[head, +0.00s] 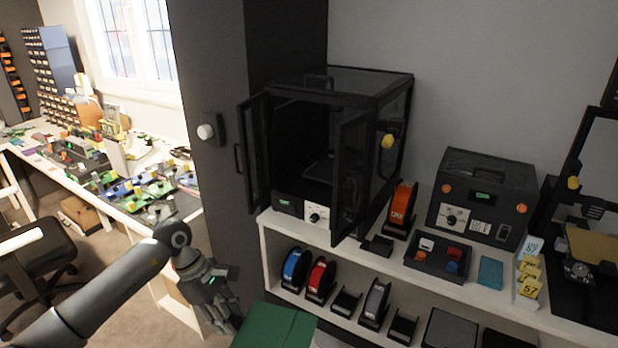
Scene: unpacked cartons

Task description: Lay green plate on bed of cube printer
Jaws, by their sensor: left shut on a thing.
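The green plate (278,329) shows at the bottom edge of the head view, flat and partly cut off by the frame. My left gripper (232,318) is at its left edge, shut on it; the exact grip is hard to make out. The cube printer (372,84) is a black box-shaped enclosure on the white shelf, above and beyond the plate. Both its front doors stand open. Its dark bed (320,170) shows only partly inside, behind the right door (352,175). My right gripper is out of view.
The left door (256,152) sticks out toward me. Right of the printer are an orange spool (401,208), a black tray (437,260) and a black control box (483,198). Several spools fill the lower shelf. A cluttered workbench (110,180) stands at left, with a chair (40,255).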

